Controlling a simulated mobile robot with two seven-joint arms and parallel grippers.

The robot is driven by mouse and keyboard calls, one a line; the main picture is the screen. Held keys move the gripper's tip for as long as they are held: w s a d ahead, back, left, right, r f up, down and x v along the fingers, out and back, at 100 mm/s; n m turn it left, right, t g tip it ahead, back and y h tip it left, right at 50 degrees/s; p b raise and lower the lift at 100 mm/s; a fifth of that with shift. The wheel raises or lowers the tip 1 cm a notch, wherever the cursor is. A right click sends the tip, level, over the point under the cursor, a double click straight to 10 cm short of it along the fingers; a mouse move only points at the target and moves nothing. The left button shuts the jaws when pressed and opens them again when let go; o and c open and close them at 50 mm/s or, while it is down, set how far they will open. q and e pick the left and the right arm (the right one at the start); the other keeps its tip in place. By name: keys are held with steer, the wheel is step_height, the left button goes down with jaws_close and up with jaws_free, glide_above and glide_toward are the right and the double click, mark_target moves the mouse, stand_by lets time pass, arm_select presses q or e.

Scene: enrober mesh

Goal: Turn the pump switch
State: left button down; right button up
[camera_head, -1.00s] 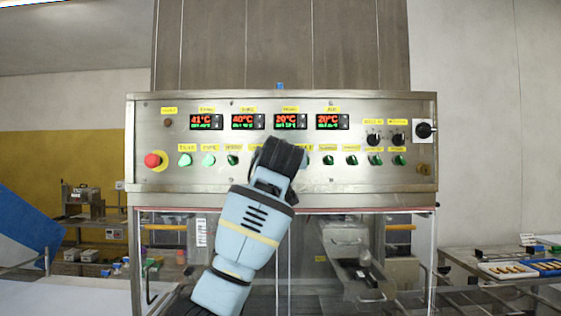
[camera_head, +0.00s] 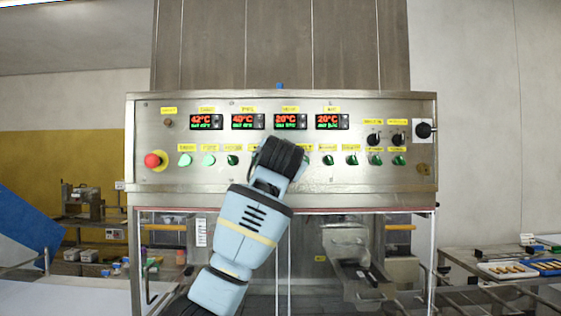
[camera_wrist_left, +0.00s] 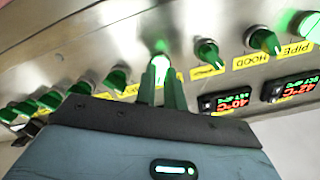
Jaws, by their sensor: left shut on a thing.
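The steel control panel (camera_head: 380,182) carries a row of green rotary switches under yellow labels. My left gripper reaches up to the middle of this row, and its dark wrist hides the switches there in the head view. In the left wrist view my left gripper (camera_wrist_left: 161,88) is shut on a green switch (camera_wrist_left: 160,62) that glows bright green. The label of the gripped switch is hidden, so I cannot read whether it says pump. The neighbouring switch (camera_wrist_left: 207,53) is unlit and apart from the fingers. My right gripper is not in view.
A red emergency button (camera_head: 153,160) sits at the panel's left end. More switches, including one (camera_head: 328,160), stand close on the right. Black dials (camera_head: 398,139) are farther right.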

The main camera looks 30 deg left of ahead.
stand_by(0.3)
arm_select(q)
steer(key=c, duration=1.5)
jaws_free()
steer(key=shift+v, duration=3.9)
